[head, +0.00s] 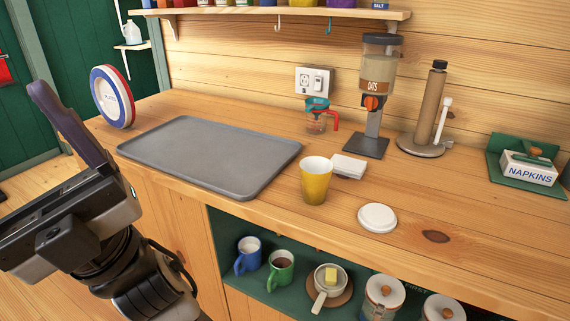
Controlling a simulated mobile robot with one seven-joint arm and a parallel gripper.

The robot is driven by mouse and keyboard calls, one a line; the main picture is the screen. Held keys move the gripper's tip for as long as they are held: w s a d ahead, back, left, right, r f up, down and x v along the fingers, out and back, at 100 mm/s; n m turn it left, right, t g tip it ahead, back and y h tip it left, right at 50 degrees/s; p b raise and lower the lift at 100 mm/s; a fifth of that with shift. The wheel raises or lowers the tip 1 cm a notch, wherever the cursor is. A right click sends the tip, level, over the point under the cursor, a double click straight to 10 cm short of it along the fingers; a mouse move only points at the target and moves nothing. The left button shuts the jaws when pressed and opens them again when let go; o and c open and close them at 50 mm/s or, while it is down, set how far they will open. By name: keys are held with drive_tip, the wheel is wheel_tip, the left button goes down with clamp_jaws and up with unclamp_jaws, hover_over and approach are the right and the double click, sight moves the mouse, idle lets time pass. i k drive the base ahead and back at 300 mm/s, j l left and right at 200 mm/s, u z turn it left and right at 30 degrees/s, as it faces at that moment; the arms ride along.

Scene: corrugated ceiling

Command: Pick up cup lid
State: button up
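The cup lid (377,217) is a white round disc lying flat on the wooden counter, near its front edge and right of the yellow cup (316,183). The cup stands upright, and its pale inside shows with no lid on it. My gripper (68,125) is at the far left, in front of the counter and well away from the lid. One dark finger points up and left; I cannot make out a second finger, so its opening is unclear. Nothing visible is held by it.
A grey tray (215,155) lies left of the cup. Behind stand a white box (348,166), a measuring cup (316,118), an oats dispenser (378,80) and a paper-towel holder (430,110). A napkin box (528,168) sits at right. Counter around the lid is clear.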

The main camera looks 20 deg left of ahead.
sight(376, 217)
drive_tip(key=i+l+u, duration=0.2)
drive_tip(key=i+u, duration=0.15)
drive_tip(key=i, duration=0.15)
drive_tip(key=i+l+u, duration=0.4)
drive_tip(key=k+j+z, duration=0.1)
drive_tip(key=z, duration=0.45)
drive_tip(key=k, duration=0.05)
